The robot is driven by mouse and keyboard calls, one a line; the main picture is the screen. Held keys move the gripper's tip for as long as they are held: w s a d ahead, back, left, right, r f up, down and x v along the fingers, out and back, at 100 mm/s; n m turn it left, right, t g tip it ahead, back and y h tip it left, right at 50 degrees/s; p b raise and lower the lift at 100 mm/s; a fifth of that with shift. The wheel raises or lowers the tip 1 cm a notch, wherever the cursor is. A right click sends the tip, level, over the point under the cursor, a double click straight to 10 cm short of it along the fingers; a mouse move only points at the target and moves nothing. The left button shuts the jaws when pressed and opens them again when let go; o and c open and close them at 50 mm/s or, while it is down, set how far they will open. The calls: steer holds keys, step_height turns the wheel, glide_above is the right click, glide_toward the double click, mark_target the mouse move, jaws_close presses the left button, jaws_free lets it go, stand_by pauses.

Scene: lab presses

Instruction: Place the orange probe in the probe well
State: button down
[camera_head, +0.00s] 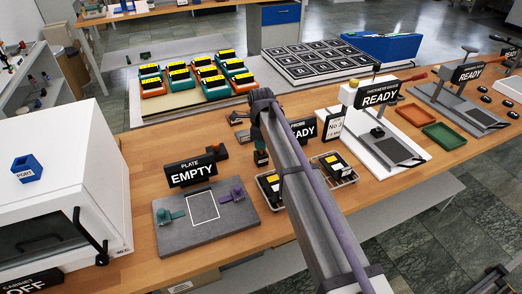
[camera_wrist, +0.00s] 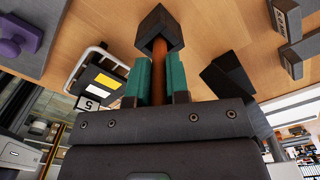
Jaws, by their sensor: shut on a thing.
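My gripper (camera_wrist: 160,85) has teal fingers, shut on the orange probe (camera_wrist: 160,62). In the wrist view the probe's far end runs into a dark square block (camera_wrist: 156,24) with an open face; I cannot tell whether this is the well or a holder. In the head view my gripper (camera_head: 261,146) is over the table behind the small trays, partly hidden by my arm, and the probe cannot be made out.
A grey plate fixture (camera_head: 180,234) with an EMPTY sign (camera_head: 191,174) and teal and purple clamps stands left of my arm. Trays with labelled cases (camera_head: 335,168) lie close to the arm. READY signs and a white gauge stand (camera_head: 350,120) are at the right.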

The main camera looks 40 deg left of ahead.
steer(key=shift+d+r, duration=0.1)
steer(key=shift+r, duration=0.05)
steer(key=c, duration=1.6)
jaws_free()
steer(key=shift+f, duration=0.25)
steer(key=o, duration=0.5)
steer(key=shift+r, duration=0.15)
step_height(320, 180, up, 12)
steer(key=p, duration=1.2)
steer(key=shift+r+p, duration=0.25)
steer(key=shift+p, duration=0.1)
steer(key=shift+f, duration=0.1)
